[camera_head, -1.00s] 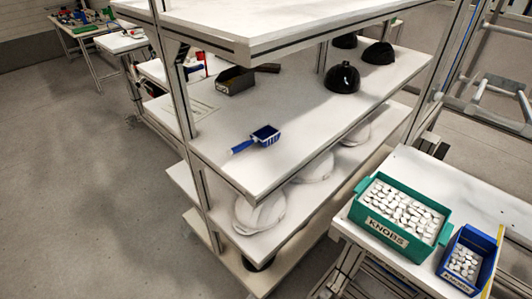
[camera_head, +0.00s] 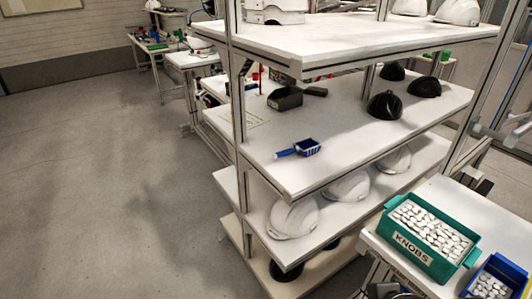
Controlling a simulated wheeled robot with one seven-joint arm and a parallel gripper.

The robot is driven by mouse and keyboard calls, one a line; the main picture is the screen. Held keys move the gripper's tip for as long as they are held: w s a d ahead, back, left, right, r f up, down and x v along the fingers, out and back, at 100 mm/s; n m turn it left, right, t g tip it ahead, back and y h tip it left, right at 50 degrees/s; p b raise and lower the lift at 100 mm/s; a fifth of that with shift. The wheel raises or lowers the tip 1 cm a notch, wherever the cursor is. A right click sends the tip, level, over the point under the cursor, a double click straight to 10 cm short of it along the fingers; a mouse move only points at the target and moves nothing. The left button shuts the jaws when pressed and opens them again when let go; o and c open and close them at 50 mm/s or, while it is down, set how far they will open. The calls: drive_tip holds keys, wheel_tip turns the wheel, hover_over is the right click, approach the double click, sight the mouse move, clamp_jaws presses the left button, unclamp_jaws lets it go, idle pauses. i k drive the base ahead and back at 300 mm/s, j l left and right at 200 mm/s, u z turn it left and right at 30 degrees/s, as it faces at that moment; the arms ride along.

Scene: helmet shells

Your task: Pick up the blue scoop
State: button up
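The blue scoop (camera_head: 307,147) lies on the middle shelf (camera_head: 350,148) of the rack, near its front left part. Its handle points left and its open tray is at the right end. Nothing touches it. My gripper is not in view.
A dark bin (camera_head: 285,98) stands behind the scoop, and black helmet shells (camera_head: 384,105) are to its right. White shells (camera_head: 293,217) fill the shelf below. A rack post (camera_head: 238,90) stands left. A green knobs box (camera_head: 431,235) sits on the right table. Floor at left is clear.

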sight(308, 147)
drive_tip(key=i+j+u, duration=0.45)
drive_tip(key=i+u, duration=0.5)
